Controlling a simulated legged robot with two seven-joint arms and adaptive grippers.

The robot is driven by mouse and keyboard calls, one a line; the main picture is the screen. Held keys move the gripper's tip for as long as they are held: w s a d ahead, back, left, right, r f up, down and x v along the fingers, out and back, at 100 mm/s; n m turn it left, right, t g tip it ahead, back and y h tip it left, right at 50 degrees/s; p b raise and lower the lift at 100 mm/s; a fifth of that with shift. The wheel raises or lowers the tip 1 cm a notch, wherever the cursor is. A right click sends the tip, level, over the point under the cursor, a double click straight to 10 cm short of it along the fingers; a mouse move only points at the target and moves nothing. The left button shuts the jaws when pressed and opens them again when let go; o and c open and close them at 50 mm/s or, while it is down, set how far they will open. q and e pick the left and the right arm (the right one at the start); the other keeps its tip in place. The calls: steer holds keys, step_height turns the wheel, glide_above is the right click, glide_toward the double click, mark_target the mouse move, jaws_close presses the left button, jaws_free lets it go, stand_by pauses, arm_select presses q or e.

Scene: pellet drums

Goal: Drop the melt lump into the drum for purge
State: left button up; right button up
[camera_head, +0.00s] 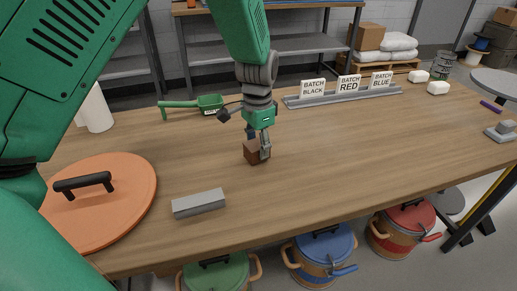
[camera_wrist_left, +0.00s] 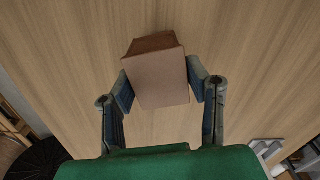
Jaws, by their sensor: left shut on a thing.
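My left gripper (camera_head: 259,147) is shut on a small brown block, the melt lump (camera_head: 251,153), over the middle of the wooden table. In the left wrist view the lump (camera_wrist_left: 160,78) sits between the two fingers, with a paler face toward the camera and a darker brown side. I cannot tell whether it touches the table. Three drums stand below the table's front edge: a green-topped drum (camera_head: 216,274), a blue-topped drum (camera_head: 325,246) and a red-topped drum (camera_head: 408,217). Black handles show on their tops. My right gripper is not in view.
An orange lid (camera_head: 123,190) with a black handle lies at the table's left, beside a grey bar (camera_head: 198,203). A green scoop (camera_head: 205,103) lies behind. A rack (camera_head: 340,96) holds signs for batch black, red and blue. The table's right middle is clear.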

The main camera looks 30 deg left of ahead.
mark_target(258, 144)
arm_select(q)
step_height(258, 144, up, 9)
steer(key=shift+d+f+p, duration=0.1)
steer(key=shift+p, duration=0.7)
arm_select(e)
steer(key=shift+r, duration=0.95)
